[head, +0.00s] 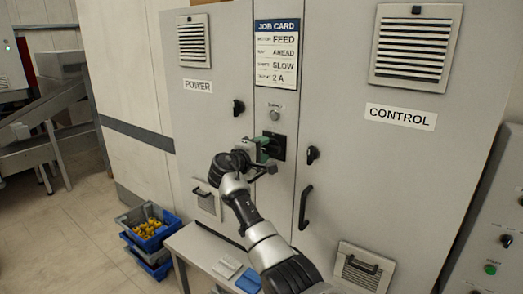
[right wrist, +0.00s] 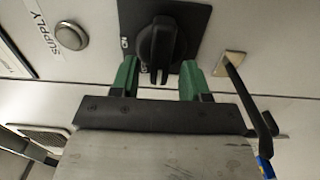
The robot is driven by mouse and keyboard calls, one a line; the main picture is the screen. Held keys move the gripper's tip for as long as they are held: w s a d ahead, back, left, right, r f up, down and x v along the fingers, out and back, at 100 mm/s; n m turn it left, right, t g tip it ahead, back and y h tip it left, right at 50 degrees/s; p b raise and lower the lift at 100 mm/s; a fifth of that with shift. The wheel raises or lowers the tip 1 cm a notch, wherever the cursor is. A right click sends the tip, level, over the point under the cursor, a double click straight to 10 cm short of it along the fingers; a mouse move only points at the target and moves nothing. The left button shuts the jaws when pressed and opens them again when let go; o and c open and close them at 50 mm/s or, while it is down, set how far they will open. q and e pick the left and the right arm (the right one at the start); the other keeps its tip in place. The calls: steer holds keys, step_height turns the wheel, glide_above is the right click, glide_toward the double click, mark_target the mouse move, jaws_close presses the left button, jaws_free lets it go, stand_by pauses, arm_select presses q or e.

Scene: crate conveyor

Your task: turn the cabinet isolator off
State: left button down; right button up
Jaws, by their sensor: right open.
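The isolator is a black rotary knob (right wrist: 157,48) on a dark square plate (head: 279,146) on the cabinet's narrow middle panel. In the right wrist view an ON mark shows left of the knob. A second mark by its lower end is partly hidden, and I cannot tell which mark the knob points at. My right gripper (head: 265,149) is at the isolator, hiding part of its plate in the head view. In the right wrist view its green fingers (right wrist: 159,66) are open, one on each side of the knob, with gaps visible. My left gripper is not in view.
A round SUPPLY lamp (head: 274,116) sits above the isolator, under the job card (head: 276,54). Black door latches (head: 239,107) (head: 312,154) flank it. A handle (head: 305,207) projects at the lower right. A low bench (head: 196,243) and blue crates (head: 143,241) stand below left.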

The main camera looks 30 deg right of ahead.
steer(key=shift+a, duration=0.1)
steer(key=shift+s+a+f, duration=0.1)
steer(key=shift+s+a, duration=0.05)
steer(key=shift+a, duration=0.15)
steer(key=b+v, duration=0.4)
steer(key=v, duration=0.6)
